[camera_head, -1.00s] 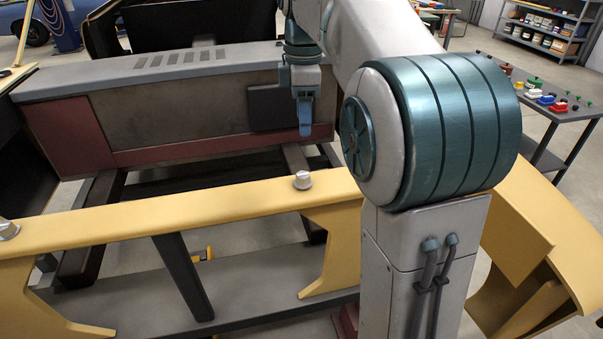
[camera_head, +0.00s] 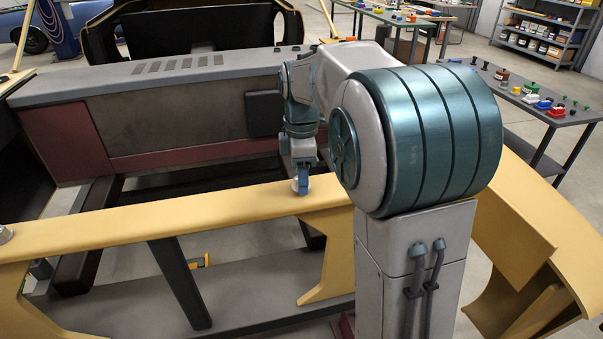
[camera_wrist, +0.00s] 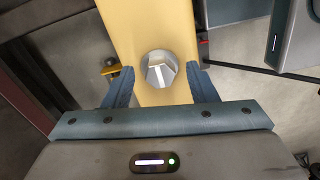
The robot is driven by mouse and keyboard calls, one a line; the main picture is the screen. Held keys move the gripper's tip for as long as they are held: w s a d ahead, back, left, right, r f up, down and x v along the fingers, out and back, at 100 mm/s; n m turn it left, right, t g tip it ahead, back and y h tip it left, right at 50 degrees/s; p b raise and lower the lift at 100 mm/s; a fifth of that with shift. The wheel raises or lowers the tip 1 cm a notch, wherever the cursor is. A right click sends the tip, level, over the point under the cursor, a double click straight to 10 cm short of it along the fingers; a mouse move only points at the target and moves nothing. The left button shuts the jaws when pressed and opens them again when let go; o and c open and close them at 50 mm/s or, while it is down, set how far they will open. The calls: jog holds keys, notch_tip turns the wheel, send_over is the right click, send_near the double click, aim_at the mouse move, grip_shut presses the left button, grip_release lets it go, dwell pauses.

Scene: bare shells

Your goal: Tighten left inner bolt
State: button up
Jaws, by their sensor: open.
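A silver hex bolt (camera_head: 294,186) stands on the yellow beam (camera_head: 150,217), mostly hidden behind my gripper (camera_head: 302,182) in the head view. In the wrist view the same bolt (camera_wrist: 159,69) shows its bright head between the two blue fingers of my open gripper (camera_wrist: 160,82). One finger is on each side of the bolt, with a small gap showing. I cannot tell exactly how far the fingertips are above the beam. A second silver bolt (camera_head: 5,234) sits on the beam at the far left edge of the head view.
A grey and dark red body panel (camera_head: 170,108) stands behind the beam. A dark post (camera_head: 180,280) and a grey lower shelf (camera_head: 255,285) are below it. A table with small coloured parts (camera_head: 560,115) stands at the right.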

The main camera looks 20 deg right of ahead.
jog(key=c, duration=1)
